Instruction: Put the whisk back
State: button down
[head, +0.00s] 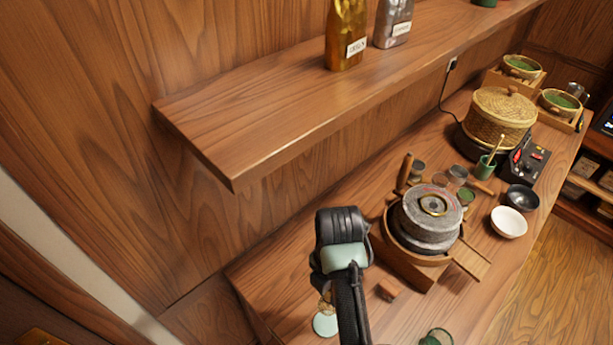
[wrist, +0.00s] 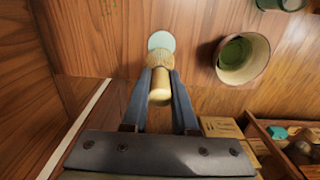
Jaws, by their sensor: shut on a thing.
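My gripper (wrist: 160,84) is shut on the bamboo whisk (wrist: 160,92), with a dark finger on each side of its pale handle. The whisk's tined end points away from my gripper, toward a pale teal round piece (wrist: 161,40), perhaps its stand. The whisk overlaps the near part of that piece; I cannot tell whether they touch. In the head view, a bit of the tan whisk (head: 325,302) shows beside my arm, just above the teal piece (head: 325,325). My arm hides the gripper's fingers there.
A bowl with green inside (wrist: 243,58) stands right of the whisk in the wrist view. In the head view, a stone mill (head: 430,215) and a small reddish block (head: 388,290) are right of my arm. A wall shelf (head: 260,110) overhangs the counter behind.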

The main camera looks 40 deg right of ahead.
jog(key=f, duration=0.4)
jog(key=shift+s+f+p, duration=0.1)
jog(key=shift+s+p, duration=0.3)
jog(key=shift+w+f, duration=0.15)
jog(key=shift+f, duration=2.4)
jog(key=shift+f, duration=0.2)
jog(key=c, duration=0.7)
grip_release()
notch_tip(320, 180, up, 12)
jog(key=shift+r+b, duration=0.25)
jog(key=shift+b, duration=0.05)
